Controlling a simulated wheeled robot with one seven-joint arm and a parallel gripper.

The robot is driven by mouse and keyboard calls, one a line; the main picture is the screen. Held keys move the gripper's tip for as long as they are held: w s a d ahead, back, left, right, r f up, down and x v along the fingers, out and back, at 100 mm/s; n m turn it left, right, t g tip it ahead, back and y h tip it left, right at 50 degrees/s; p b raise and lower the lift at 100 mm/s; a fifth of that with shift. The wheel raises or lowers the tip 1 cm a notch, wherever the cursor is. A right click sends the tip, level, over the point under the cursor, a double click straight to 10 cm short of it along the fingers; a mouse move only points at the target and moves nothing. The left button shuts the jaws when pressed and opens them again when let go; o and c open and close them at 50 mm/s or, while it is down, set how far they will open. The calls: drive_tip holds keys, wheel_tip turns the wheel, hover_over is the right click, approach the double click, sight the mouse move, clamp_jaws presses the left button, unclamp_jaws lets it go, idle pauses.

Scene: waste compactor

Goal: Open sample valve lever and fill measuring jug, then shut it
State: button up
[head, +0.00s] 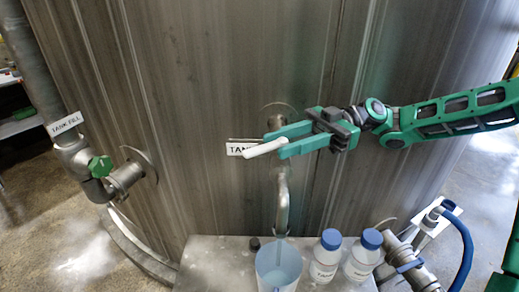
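The sample valve's white lever (264,149) points left and slightly down, in front of a label that reads "TANK" and is partly covered. My gripper (274,143) is at the lever from the right. Its two green fingers are apart, and the lever's right end is at the fingertips; whether they touch it is unclear. The metal spout (282,203) hangs down below the valve. The measuring jug (278,268) stands under the spout, cut off by the bottom edge. A pale blue streak shows between spout and jug; its fill level is unclear.
Two white bottles with blue caps (325,258) (362,257) stand right of the jug on the metal shelf (215,265). A small dark object (254,244) is behind the jug. A tank-fill pipe with a green handle (100,166) is at left; a blue hose (465,245) is at right.

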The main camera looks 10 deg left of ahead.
sight(260, 147)
drive_tip(key=x, duration=0.6)
clamp_jaws()
